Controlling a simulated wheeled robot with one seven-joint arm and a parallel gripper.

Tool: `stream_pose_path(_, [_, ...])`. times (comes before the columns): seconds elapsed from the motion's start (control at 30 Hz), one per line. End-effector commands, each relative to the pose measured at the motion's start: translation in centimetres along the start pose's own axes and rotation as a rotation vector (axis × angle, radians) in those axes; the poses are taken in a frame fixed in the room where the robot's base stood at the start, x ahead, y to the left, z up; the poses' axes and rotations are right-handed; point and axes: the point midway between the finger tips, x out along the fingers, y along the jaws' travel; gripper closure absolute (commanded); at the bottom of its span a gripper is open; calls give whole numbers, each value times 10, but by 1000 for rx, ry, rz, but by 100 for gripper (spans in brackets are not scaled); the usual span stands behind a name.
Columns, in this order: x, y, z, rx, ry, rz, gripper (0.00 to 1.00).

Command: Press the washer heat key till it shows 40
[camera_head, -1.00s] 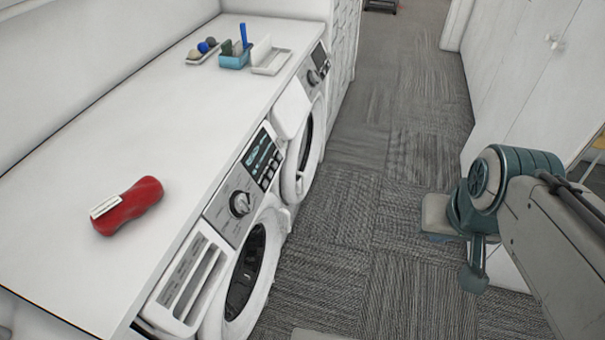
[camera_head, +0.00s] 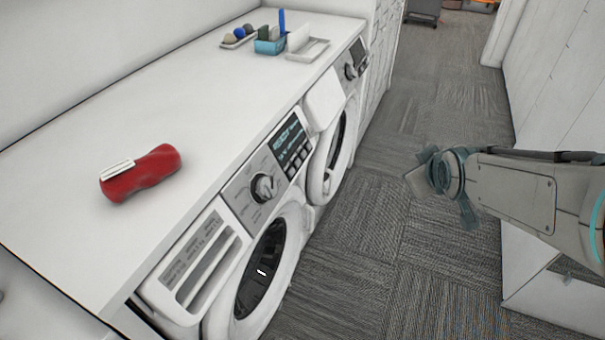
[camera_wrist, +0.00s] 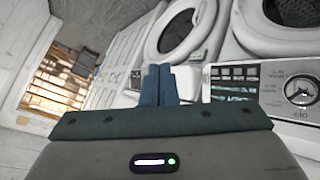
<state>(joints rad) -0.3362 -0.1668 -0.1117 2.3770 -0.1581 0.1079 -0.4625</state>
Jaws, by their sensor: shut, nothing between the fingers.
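The near washer has a grey control panel with a round knob (camera_head: 264,187), a lit dark display (camera_head: 288,142) and a short row of keys (camera_head: 299,159). The display text is too small to read. In the wrist view the panel is at the right, with its display (camera_wrist: 233,74) and knob (camera_wrist: 301,90). My gripper (camera_wrist: 158,72) shows there with its two blue fingers shut together and empty, to the left of the display and apart from it. In the head view my arm is at the right, over the floor, away from the washer.
A second machine (camera_head: 331,150) stands beyond the near washer. On the white counter (camera_head: 90,130) lie a red bottle-like object (camera_head: 142,172) with a white label, a blue holder (camera_head: 270,44) and small trays. The carpet aisle (camera_head: 400,230) is clear.

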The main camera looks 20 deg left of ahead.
Motion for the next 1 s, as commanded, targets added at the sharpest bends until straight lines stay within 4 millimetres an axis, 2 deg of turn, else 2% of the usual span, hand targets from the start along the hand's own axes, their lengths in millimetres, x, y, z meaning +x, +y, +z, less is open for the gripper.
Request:
stream_pose_path(0.03, [38,-21,-2,-95,58,0,100])
stream_pose_path(0.1, [72,-40,-19,-234,155,17,100])
stream_pose_path(0.2, [112,-72,-42,-415,294,46,100])
stream_pose_path(0.33, [147,-115,-65,-604,450,85,100])
stream_pose_path(0.43, [162,-140,-77,-701,540,112,100])
stream_pose_path(0.57, [169,-158,-86,-769,606,133,100])
stream_pose_path(1.0, [169,-161,-90,-784,623,141,100])
